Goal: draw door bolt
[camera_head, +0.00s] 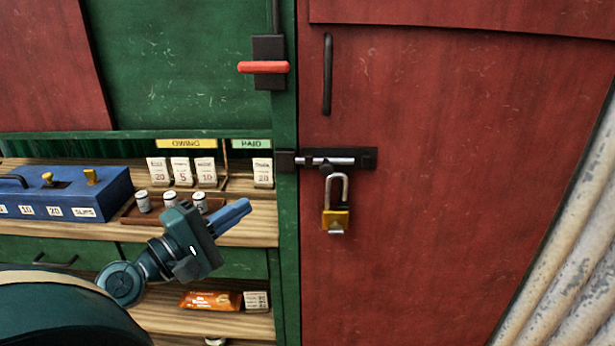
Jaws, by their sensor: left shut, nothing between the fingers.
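The door bolt (343,160) is a silver rod on a dark plate across the left edge of the red door (420,230). Its left end reaches the dark keeper (285,161) on the green post. A brass padlock (335,220) with a silver shackle hangs below the bolt. I cannot tell whether the shackle is fully closed. My left gripper (236,216) is shut and empty, with its blue fingers pointing right, left of and below the bolt and apart from it. My right gripper is not in view.
A red-handled latch (264,67) sits on the green post above. A dark door handle (327,75) is above the bolt. Left, a shelf holds a blue cash box (100,190), several small jars and price cards. The area before the door is clear.

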